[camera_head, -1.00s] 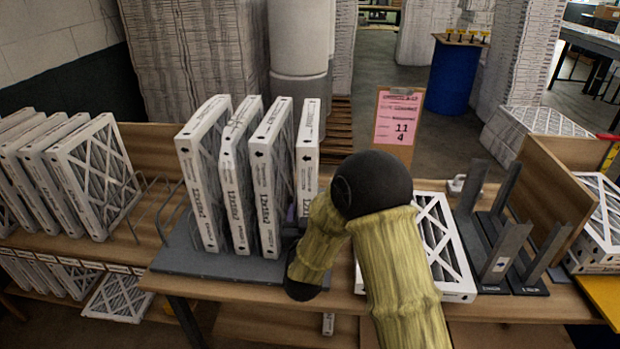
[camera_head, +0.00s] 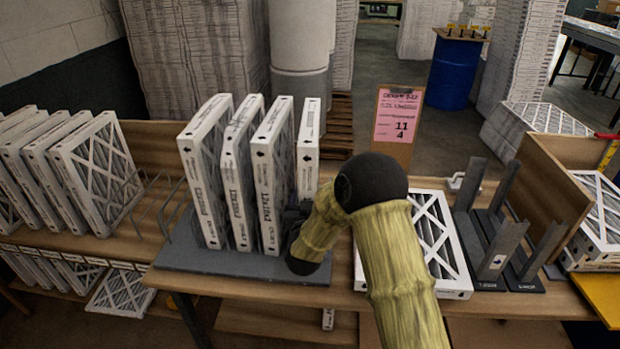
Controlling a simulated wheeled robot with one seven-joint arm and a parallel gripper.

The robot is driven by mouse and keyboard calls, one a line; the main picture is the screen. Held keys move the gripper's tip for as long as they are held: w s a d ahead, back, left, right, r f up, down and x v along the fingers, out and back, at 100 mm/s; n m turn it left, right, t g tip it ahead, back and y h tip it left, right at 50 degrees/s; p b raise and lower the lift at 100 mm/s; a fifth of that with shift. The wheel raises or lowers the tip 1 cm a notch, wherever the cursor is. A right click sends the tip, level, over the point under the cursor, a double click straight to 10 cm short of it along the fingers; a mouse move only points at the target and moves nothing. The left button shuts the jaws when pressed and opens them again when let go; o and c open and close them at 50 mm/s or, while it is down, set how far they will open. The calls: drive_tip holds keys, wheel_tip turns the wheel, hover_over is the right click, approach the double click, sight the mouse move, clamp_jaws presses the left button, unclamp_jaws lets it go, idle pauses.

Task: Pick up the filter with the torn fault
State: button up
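Several white-framed boxed filters stand upright in a grey rack (camera_head: 240,264) on the bench: a first filter (camera_head: 207,190), a second filter (camera_head: 238,190), a third filter (camera_head: 268,190) and a fourth filter (camera_head: 308,150). The second filter's top edge looks uneven, but I cannot tell for sure whether this is a tear. My gripper (camera_head: 296,213) is a dark shape at the right side of the third filter, low in front of the fourth. My yellow-sleeved arm hides most of it. Its fingers, and whether they touch a filter, cannot be made out.
A flat filter (camera_head: 440,240) lies right of my arm. Grey upright holders (camera_head: 505,250) stand beyond it. A clipboard with a pink sheet (camera_head: 396,117) stands behind. More filters (camera_head: 85,175) lean at the left, beside a wire rack (camera_head: 160,205).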

sight(308, 140)
drive_tip(key=shift+c, duration=0.5)
drive_tip(key=c, duration=1.1)
drive_tip(key=shift+o, duration=0.2)
wheel_tip(308, 140, up, 17)
drive_tip(key=shift+f+b, duration=0.1)
drive_tip(key=shift+b, duration=0.4)
drive_tip(key=shift+r, duration=0.65)
